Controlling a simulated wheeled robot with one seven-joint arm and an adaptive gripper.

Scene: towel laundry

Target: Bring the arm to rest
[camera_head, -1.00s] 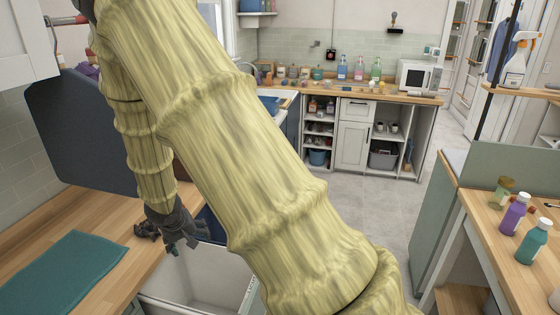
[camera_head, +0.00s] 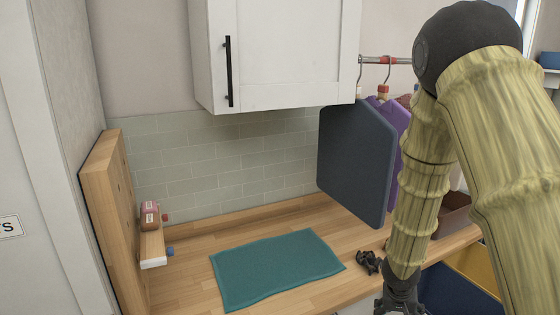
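My arm, with its bamboo-like links, fills the right side of the head view. My gripper (camera_head: 398,302) is at the bottom edge, right of centre, partly cut off by the frame. It hangs in front of the wooden counter, to the right of the teal towel (camera_head: 275,268). The towel lies flat on the counter, apart from the gripper. The fingers are small and cut off, so I cannot tell whether they are open or shut.
The wooden counter (camera_head: 205,240) is mostly clear around the towel. A small dark object (camera_head: 369,262) lies near its front edge. A navy board-like cloth (camera_head: 355,165) and a purple one (camera_head: 391,115) hang from a rail. A white cabinet (camera_head: 285,50) is above. A brown bin (camera_head: 452,214) stands right.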

